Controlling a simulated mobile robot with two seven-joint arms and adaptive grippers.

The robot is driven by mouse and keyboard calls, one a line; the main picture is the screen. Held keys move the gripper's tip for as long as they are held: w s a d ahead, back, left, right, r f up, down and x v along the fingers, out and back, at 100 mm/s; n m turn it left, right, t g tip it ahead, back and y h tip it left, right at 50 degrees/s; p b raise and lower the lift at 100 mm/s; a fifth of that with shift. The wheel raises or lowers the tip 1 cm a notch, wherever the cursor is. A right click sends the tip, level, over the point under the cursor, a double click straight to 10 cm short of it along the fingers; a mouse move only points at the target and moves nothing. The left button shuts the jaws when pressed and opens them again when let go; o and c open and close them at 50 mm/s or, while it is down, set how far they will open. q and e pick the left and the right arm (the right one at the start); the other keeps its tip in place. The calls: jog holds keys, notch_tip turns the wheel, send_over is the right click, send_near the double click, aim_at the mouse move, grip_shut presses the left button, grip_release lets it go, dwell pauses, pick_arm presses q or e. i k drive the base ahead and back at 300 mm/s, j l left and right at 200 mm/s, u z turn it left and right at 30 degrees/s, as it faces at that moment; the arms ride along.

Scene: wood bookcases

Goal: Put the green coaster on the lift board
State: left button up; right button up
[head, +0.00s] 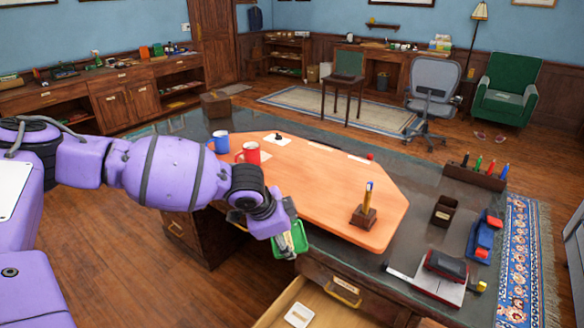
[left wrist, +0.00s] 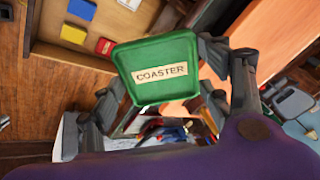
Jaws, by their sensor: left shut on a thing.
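The green coaster (head: 303,240) is a square with raised edges, held just off the near edge of the desk. In the left wrist view the coaster (left wrist: 155,52) shows its face with a "COASTER" label. My left gripper (head: 289,242) is shut on it, with fingers at its two sides in the wrist view. The only board I see that may be the lift board is the orange wooden board (head: 320,185) with cut corners on the desk. The coaster is beside its near edge; any gap is hard to judge. My right gripper is not in view.
A red mug (head: 249,154), a blue mug (head: 220,142) and a pen holder (head: 363,217) stand on the board; its middle is clear. An open drawer (head: 283,302) juts out below the desk. A stapler (head: 446,266) lies on the desk's right side.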

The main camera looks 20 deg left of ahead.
aim_at(327, 195)
jog(key=j+z, duration=0.35)
jog(key=j, duration=0.55)
jog(key=j+z, duration=0.35)
jog(key=j, duration=0.6)
jog(key=j+z, duration=0.4)
jog(key=j, duration=0.55)
jog(key=i+j+z, duration=0.2)
jog(key=j, duration=0.25)
jog(key=j+z, duration=0.25)
jog(key=j, duration=0.15)
jog(key=i+j+z, duration=0.4)
jog(key=j, duration=0.25)
jog(key=i+j+z, duration=0.25)
jog(key=k+j, duration=0.05)
jog(key=j, duration=0.05)
